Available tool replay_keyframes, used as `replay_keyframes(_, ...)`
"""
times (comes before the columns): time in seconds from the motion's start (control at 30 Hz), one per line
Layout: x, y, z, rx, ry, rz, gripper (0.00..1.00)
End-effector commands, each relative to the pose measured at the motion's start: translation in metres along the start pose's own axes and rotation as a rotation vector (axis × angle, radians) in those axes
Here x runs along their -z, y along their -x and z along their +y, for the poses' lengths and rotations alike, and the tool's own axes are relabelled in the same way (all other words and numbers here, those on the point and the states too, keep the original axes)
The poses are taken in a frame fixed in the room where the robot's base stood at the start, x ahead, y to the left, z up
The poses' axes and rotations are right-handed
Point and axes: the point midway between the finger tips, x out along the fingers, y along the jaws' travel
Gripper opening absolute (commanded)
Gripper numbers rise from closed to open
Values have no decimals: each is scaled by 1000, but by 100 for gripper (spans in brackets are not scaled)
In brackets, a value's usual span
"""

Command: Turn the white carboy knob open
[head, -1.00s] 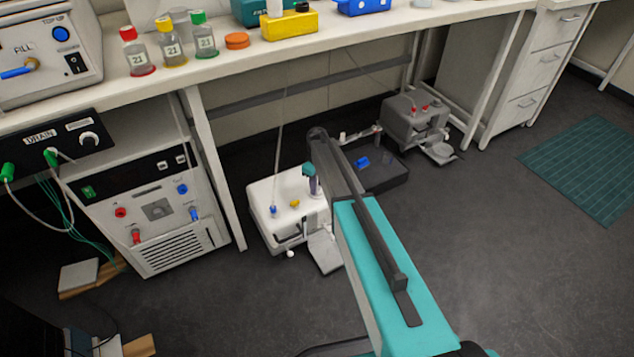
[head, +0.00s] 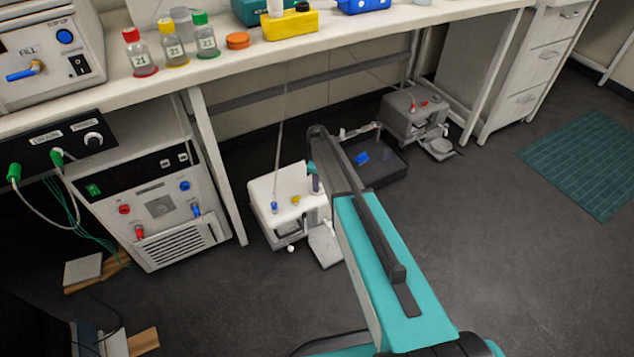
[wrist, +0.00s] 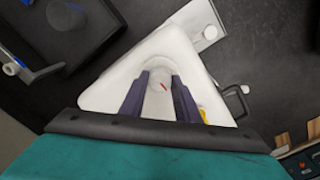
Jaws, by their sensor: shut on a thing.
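The white carboy (head: 262,190) stands on the floor under the bench, left of my arm in the head view. In the wrist view the carboy (wrist: 115,92) lies right beneath my gripper (wrist: 161,80). Its round white knob (wrist: 160,92), with a small red mark on top, sits between my two dark fingers. My gripper is shut on the knob, one finger on each side. In the head view my gripper (head: 316,184) is at the carboy's right side, partly hidden by my arm, and the knob cannot be made out.
A grey carboy (head: 402,122) stands farther back right, with a dark tray (head: 385,172) before it. A bench leg (head: 222,165) and a white control unit (head: 165,215) are to the left. Floor to the right is open up to a green mat (head: 585,165).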

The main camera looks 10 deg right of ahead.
Motion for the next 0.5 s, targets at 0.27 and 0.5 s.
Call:
replay_keyframes(0.27,1,0,0,0,1,1,48)
replay_keyframes(0.5,0,0,0,0,0,0,48)
